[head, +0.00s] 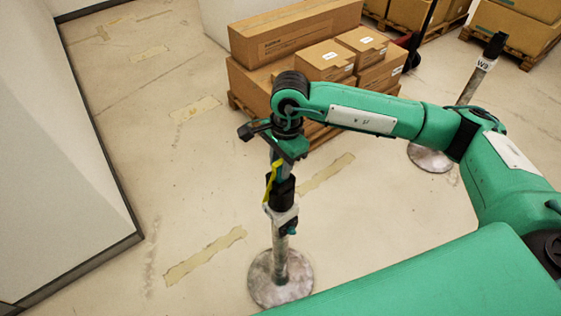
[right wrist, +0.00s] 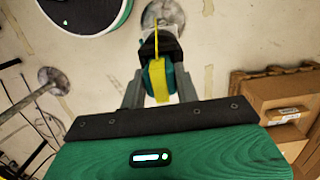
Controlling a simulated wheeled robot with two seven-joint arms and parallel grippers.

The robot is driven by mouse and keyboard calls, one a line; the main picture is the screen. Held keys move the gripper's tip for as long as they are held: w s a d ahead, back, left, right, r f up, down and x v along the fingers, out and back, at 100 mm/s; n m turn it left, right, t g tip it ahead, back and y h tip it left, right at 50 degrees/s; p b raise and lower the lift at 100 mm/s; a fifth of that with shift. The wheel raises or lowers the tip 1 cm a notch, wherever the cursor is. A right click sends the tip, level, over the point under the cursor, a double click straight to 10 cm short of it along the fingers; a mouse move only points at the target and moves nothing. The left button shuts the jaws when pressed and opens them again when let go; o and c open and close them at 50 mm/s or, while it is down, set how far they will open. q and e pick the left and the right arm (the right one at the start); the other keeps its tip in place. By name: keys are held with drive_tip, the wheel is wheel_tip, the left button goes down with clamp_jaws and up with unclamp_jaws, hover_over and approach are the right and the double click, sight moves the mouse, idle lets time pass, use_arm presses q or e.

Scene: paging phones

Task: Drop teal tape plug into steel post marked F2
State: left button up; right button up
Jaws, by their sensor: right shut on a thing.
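My right gripper (head: 279,165) is shut on the teal tape plug, which has a yellow strip along it. In the right wrist view the plug (right wrist: 171,77) sits between the two grey fingers (right wrist: 160,90). The steel post (head: 280,255) stands upright below on a round base, with a black top part (head: 282,191) and a pale collar whose marking I cannot read. A small teal piece (head: 291,228) shows on its side. The gripper is right above the post's top. I cannot tell whether the plug's lower end is inside it. My left gripper is out of view.
Another post (head: 482,66) labelled W3 stands at the right, its base (head: 431,157) partly behind my arm. Stacked cardboard boxes (head: 296,42) on a pallet stand behind the arm. A white wall or panel (head: 60,170) bounds the left. The floor between is clear.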

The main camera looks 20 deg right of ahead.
drive_tip(key=shift+f+b, duration=0.35)
drive_tip(key=shift+r, duration=0.3)
drive_tip(key=shift+r, duration=0.6)
drive_tip(key=shift+b, duration=0.35)
idle(0.6)
drive_tip(key=shift+f, duration=0.15)
idle(0.3)
drive_tip(key=shift+f+b, duration=0.65)
drive_tip(key=shift+b, duration=0.15)
